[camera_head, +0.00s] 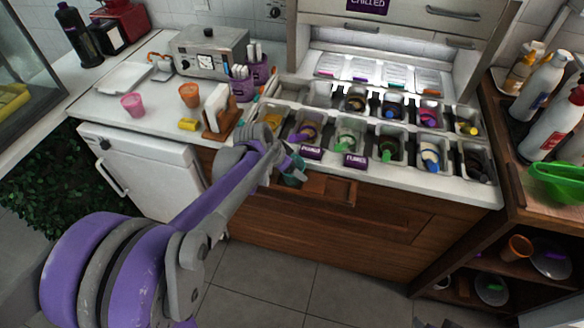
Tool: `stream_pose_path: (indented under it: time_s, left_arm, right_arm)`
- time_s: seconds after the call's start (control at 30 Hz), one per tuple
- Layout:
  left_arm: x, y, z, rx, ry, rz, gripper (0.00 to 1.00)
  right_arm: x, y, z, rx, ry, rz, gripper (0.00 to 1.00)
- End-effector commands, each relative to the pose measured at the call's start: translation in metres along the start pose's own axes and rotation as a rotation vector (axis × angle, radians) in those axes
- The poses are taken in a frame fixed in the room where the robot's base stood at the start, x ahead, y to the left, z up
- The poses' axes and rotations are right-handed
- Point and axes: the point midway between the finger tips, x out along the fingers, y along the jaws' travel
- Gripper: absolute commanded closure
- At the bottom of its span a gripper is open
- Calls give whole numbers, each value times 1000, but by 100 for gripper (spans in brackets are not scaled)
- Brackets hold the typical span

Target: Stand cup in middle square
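A pink cup (132,104) stands upright on the left part of the white counter (108,110). An orange cup (190,95) stands to its right, in front of the grey machine. Another orange cup (517,248) lies tilted on the lower shelf at the right. I cannot make out which surface is the middle square. My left gripper (291,168) is in front of the topping bins at the counter's front edge, well right of the pink and orange counter cups. Its fingers are small and partly hidden by my arm, so their opening is unclear.
A grey machine (209,52) and a flat white tray (123,78) stand behind the cups. A napkin holder (220,112) and purple containers stand near the topping bins (347,138). A wooden drawer (328,190) sticks out below the counter. Bottles (541,88) crowd the right shelf.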

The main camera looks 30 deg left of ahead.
Motion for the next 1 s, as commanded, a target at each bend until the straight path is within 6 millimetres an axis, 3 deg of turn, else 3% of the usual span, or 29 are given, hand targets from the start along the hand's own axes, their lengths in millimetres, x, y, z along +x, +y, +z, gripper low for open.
stream_pose_path:
  time_s: [0.37, 0.4, 0.47, 1.0]
  left_arm:
    - [0, 0, 0, 0, 0, 0, 66]
    - [0, 0, 0, 0, 0, 0, 11]
    - [0, 0, 0, 0, 0, 0, 0]
    - [-6, 0, -3, 0, 0, 0, 0]
  right_arm:
    - [-1, 0, 0, 0, 0, 0, 41]
    - [-1, 0, 0, 0, 0, 0, 41]
    - [-1, 0, 0, 0, 0, 0, 41]
    - [-5, 0, -4, 0, 2, 0, 41]
